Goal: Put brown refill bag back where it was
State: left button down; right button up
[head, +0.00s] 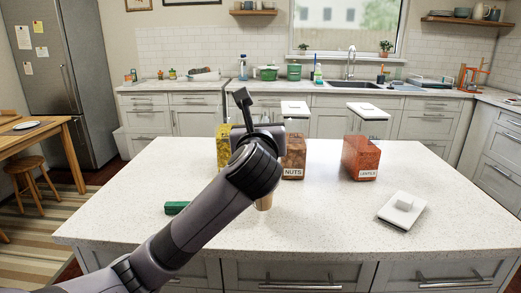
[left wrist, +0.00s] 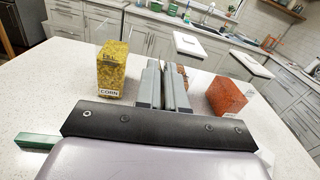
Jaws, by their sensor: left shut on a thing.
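In the left wrist view only a sliver of brown (left wrist: 183,72) shows beside the fingers. In the head view my arm hides the fingertips. Whether the bag touches the counter is hard to tell. My right gripper is not in view.
A green block (head: 176,208) lies at the left front of the island (head: 330,220). A white plate-like thing with a small block (head: 402,210) lies at the right. A tan thing (head: 264,203) shows below my arm.

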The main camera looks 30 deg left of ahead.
pick_arm(q)
notch_tip(320, 180, down, 4)
jog(key=shift+f+b, duration=0.15)
jog(key=shift+b, duration=0.2)
jog(key=c, duration=1.2)
grip_release()
jog(key=shift+f, duration=0.1)
jog(key=shift+c, duration=0.2)
jog(key=v, duration=1.2)
